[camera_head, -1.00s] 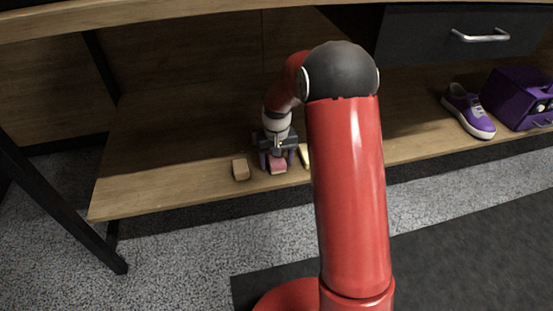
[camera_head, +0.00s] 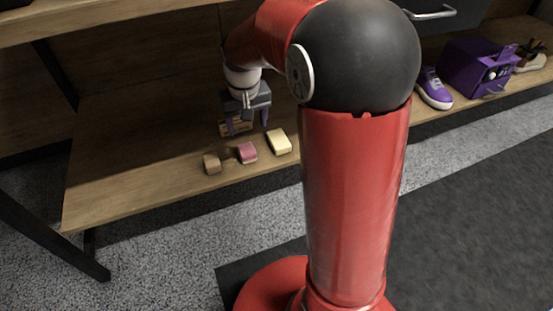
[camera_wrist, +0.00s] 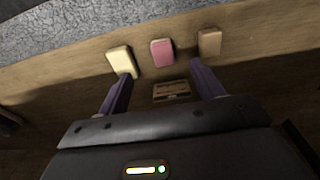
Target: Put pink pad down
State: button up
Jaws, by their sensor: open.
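The pink pad (camera_head: 247,152) lies on the low wooden shelf near its front edge, between a brown block and a yellow pad. In the wrist view the pink pad (camera_wrist: 162,52) shows beyond the fingertips, apart from them. My gripper (camera_head: 249,128) is open and empty, raised behind the row of pads. Its two purple fingers also show in the wrist view (camera_wrist: 160,70), spread wide with nothing between them.
The brown block (camera_head: 211,164) and yellow pad (camera_head: 279,141) flank the pink pad. A small wooden item (camera_wrist: 171,90) lies behind the row. A purple sneaker (camera_head: 434,90) and purple box (camera_head: 478,66) stand at right. The shelf's left part is clear.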

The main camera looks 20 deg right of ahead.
jog(key=s+r+t, duration=0.2)
jog(key=s+r, duration=0.2)
jog(key=s, duration=0.7)
jog(key=s+r+t, duration=0.2)
jog(key=s+r, duration=0.2)
jog(key=s, duration=0.8)
jog(key=shift+s+d+r, duration=0.1)
jog(key=shift+r, duration=0.05)
